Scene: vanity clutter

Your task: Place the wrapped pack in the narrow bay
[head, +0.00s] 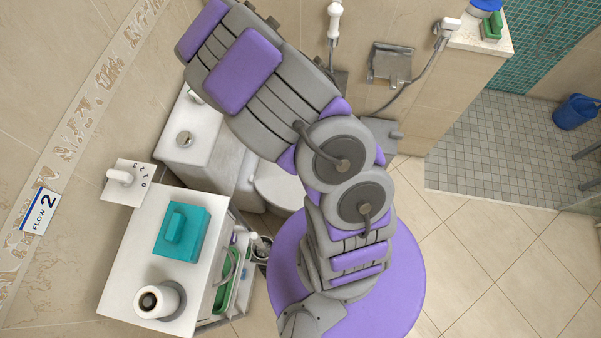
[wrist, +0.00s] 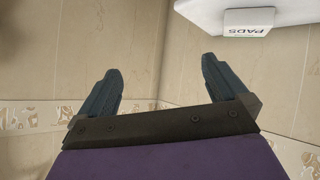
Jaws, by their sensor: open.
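I cannot make out a wrapped pack for certain in either view. My gripper (wrist: 161,66) is open in the wrist view, with its two dark fingers apart and nothing between them. It faces a beige tiled wall. A white unit (wrist: 210,14) with a label reading PADS (wrist: 249,22) shows upside down at the upper right of the wrist view, beyond the right finger and apart from it. No narrow bay can be identified. In the head view my arm covers the middle, and the gripper's fingers are not visible there.
A white cabinet top (head: 135,255) at the lower left holds a teal box (head: 182,232) and a paper roll (head: 158,301). Green-edged trays (head: 222,295) show in its side. A toilet (head: 277,188) stands behind my arm. A blue bucket (head: 575,111) is at right.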

